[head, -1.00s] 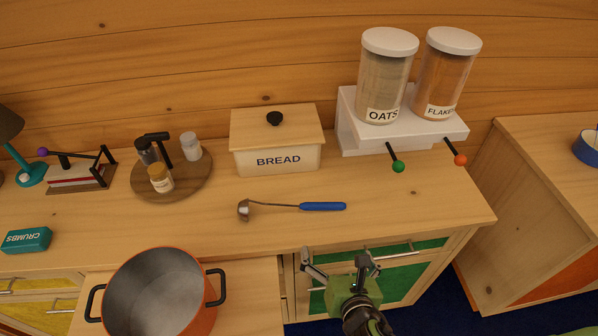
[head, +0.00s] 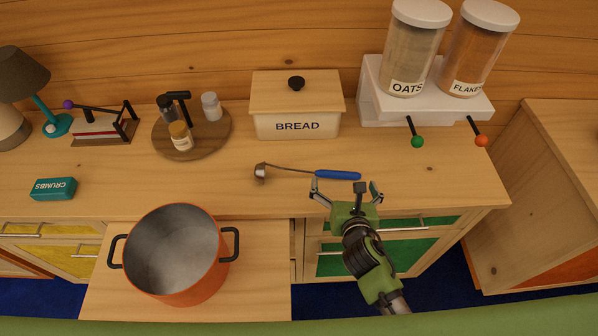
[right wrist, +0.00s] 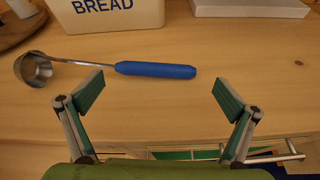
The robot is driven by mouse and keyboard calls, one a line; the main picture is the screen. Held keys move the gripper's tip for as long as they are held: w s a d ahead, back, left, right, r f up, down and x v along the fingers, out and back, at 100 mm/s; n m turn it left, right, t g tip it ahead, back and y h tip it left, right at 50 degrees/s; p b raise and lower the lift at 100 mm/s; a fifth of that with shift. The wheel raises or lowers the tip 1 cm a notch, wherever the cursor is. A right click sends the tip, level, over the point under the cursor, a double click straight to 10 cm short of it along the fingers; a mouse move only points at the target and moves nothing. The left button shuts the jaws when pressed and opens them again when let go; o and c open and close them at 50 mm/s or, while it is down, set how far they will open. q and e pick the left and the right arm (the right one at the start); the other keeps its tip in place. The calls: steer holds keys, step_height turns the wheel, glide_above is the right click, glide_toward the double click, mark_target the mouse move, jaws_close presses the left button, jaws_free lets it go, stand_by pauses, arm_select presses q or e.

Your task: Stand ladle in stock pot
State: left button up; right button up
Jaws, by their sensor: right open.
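The ladle has a metal bowl (head: 261,171) and a blue handle (head: 338,175). It lies on the counter in front of the bread box, bowl to the left, handle to the right. My right gripper (head: 346,189) is open and empty at the counter's front edge, just short of the blue handle. In the right wrist view the handle (right wrist: 155,70) lies ahead of the open fingers (right wrist: 158,92), nearer the left one. The orange stock pot (head: 172,250) stands on a pulled-out board at lower left, and its visible inside is empty. My left gripper is not in view.
The bread box (head: 296,106) stands behind the ladle. The white dispenser stand (head: 385,100) with oats and flakes jars is at back right. Counter around the ladle is clear.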

mark_target(340, 176)
steer(key=shift+x, duration=1.9)
steer(key=shift+s+a, duration=0.1)
steer(key=shift+c, duration=0.7)
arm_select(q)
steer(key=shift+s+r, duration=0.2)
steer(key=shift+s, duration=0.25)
arm_select(e)
steer(key=c, duration=1.2)
